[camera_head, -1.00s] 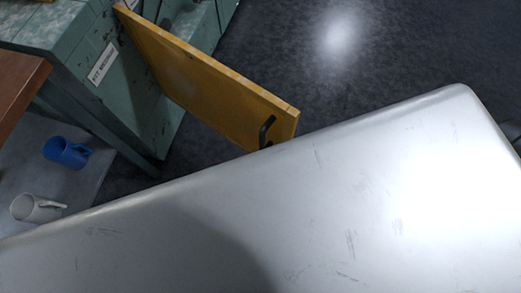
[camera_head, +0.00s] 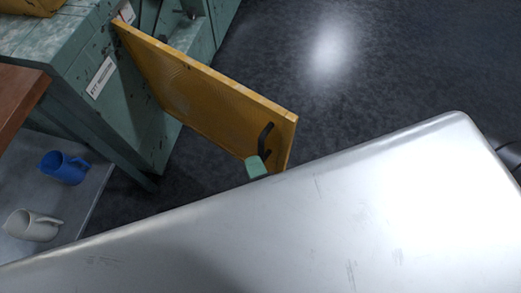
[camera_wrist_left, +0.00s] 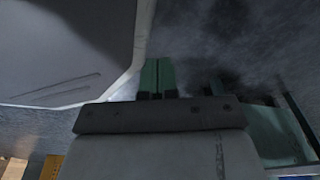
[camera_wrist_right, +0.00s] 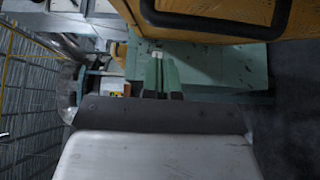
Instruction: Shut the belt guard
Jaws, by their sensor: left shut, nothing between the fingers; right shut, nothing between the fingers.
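The belt guard (camera_head: 205,95) is a yellow panel standing open, swung out from the green machine housing (camera_head: 150,125). Its black bar handle (camera_head: 264,138) is near the free edge; the handle also shows at the top of the right wrist view (camera_wrist_right: 215,30). My right gripper (camera_head: 256,165) shows only as a green tip just below the handle in the head view. In the right wrist view its fingers (camera_wrist_right: 160,75) are together and empty, below the handle; contact cannot be told. My left gripper (camera_wrist_left: 157,78) is shut and empty, away from the guard, and outside the head view.
The dark floor (camera_head: 370,60) beyond and right of the guard is clear.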

